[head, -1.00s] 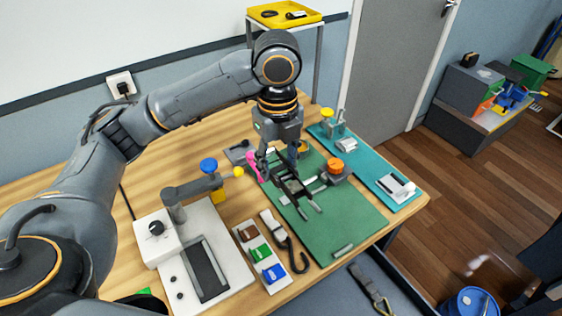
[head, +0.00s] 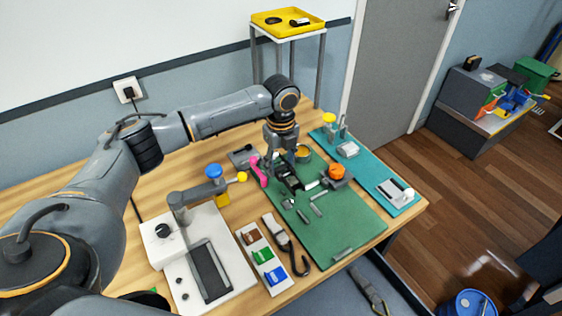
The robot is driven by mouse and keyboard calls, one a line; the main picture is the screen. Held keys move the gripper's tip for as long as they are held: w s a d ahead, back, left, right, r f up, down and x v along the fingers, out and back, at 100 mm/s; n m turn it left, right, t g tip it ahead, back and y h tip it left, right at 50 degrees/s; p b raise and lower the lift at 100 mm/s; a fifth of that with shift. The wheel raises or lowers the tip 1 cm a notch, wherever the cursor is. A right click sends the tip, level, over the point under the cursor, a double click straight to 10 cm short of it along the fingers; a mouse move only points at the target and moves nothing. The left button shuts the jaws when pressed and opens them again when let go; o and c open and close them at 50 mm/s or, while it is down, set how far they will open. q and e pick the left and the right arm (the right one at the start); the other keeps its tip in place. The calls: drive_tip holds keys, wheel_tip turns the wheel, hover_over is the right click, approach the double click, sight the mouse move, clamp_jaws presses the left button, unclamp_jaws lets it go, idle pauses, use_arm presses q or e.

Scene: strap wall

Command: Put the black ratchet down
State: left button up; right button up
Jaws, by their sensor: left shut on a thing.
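My left gripper (head: 280,166) points down over the green mat (head: 350,220) at the middle of the bench in the head view. It is shut on the black ratchet (head: 290,181), which is at or just above the mat; I cannot tell whether it touches. The fingertips are small and partly hidden by the ratchet. A pink piece (head: 258,171) is just left of the gripper. My right gripper is not in view.
An orange-topped fixture (head: 336,172) stands close right of the ratchet. A hook strap (head: 285,242), a tray of coloured pieces (head: 263,257) and a white machine (head: 170,255) lie at front left. A teal mat (head: 370,170) is at right. The green mat's front is mostly clear.

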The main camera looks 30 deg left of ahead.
sight(281, 167)
use_arm(q)
drive_tip(key=shift+f, duration=0.2)
drive_tip(key=shift+f, duration=0.15)
drive_tip(key=shift+f, duration=0.45)
drive_tip(key=o, duration=1.3)
drive_tip(key=shift+o, duration=0.2)
wheel_tip(281, 167, up, 13)
drive_tip(key=b, duration=0.2)
